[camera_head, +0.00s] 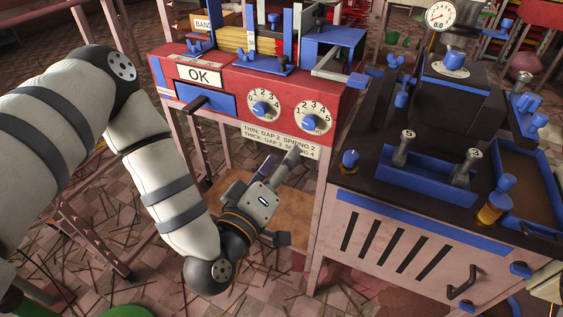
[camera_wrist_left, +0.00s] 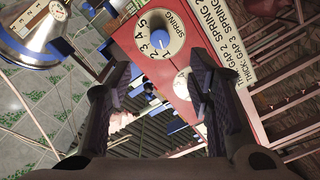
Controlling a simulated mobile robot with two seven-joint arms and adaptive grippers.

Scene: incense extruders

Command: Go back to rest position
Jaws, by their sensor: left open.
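My left arm comes in from the left in the head view. Its gripper (camera_head: 282,196) is in front of and below the red machine panel (camera_head: 285,95), over the gap beside the dark-topped extruder cabinet (camera_head: 345,235). In the left wrist view the two dark fingers of my left gripper (camera_wrist_left: 160,82) stand wide apart, with nothing between them. The red panel shows beyond them, with a SPRING dial (camera_wrist_left: 158,35) and a printed label (camera_wrist_left: 235,45). My right gripper is not in view.
A pressure gauge (camera_head: 441,15) stands at the back right. Thin sticks litter the tiled floor. A blue-edged tray (camera_head: 428,178) lies on the cabinet top.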

